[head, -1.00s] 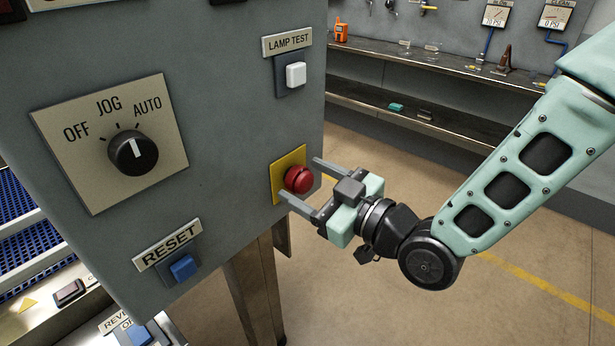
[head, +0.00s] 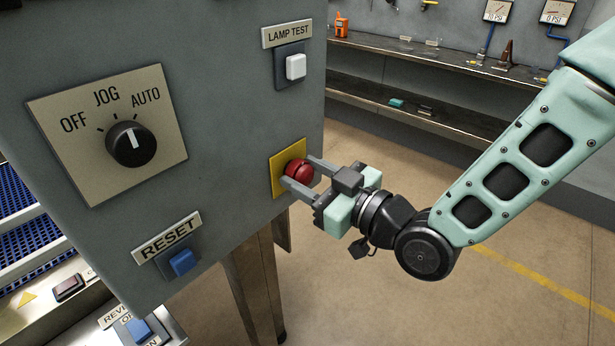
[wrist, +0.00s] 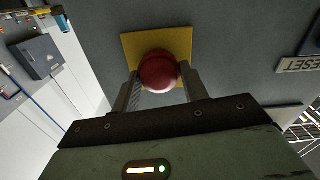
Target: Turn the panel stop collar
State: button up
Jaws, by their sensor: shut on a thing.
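The panel stop collar is a round red button (head: 299,171) on a yellow square plate (head: 276,178) at the lower right of the grey panel. In the wrist view the red button (wrist: 158,72) sits at top centre in front of the yellow plate (wrist: 130,45). My gripper (head: 302,177) reaches it from the right, with one finger on either side of the red button, shut on it. The wrist view shows the two fingers flanking the button's lower part. The fingertips' contact points are partly hidden behind the button.
On the same panel are a selector knob (head: 131,144), a white LAMP TEST button (head: 295,66) and a blue RESET button (head: 183,262). A metal leg (head: 254,285) stands below the panel. A shelf bench (head: 440,55) runs along the back wall. Open floor lies to the right.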

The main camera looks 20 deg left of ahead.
jog(key=m+b, duration=0.2)
jog(key=m, duration=0.3)
jog(key=shift+w+m, duration=0.1)
jog(key=shift+m, duration=0.3)
dwell(0.4)
jog(key=o, duration=1)
jog(key=shift+d, duration=0.1)
jog(key=p+v, duration=1.4)
jog(key=v, duration=0.3)
jog(key=shift+d, duration=0.15)
